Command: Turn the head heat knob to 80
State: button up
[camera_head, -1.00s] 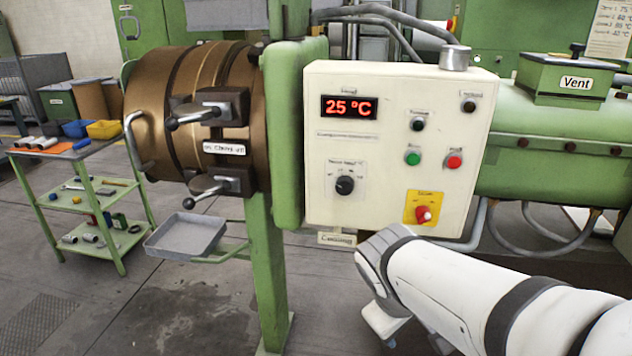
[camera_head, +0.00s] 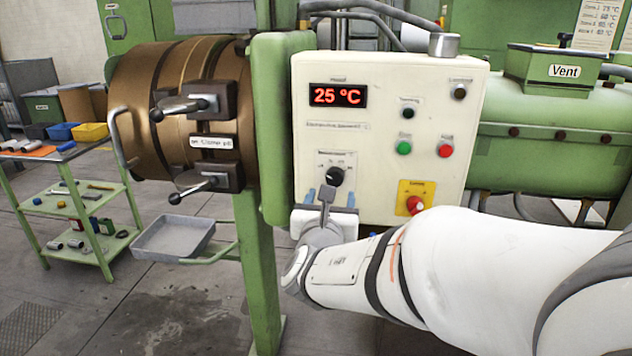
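The heat knob (camera_head: 336,176) is a round black dial on a small labelled plate, low on the left half of the cream control panel (camera_head: 390,95). Its scale marks are too small to read. The red display (camera_head: 338,95) above it reads 25 °C. My wrist and arm hide the panel's lower edge.
A red knob on a yellow plate (camera_head: 411,199) is to the right, close above my arm. Green (camera_head: 404,148) and red (camera_head: 445,151) buttons sit higher. Two lever handles (camera_head: 195,186) and a grey tray (camera_head: 173,237) stand out at the left.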

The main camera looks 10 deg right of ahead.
aim_at(334, 181)
jog(key=x, duration=0.7)
jog(key=shift+w, duration=0.3)
jog(key=shift+c, duration=0.5)
jog(key=shift+f, duration=0.1)
jog(key=c, duration=0.9)
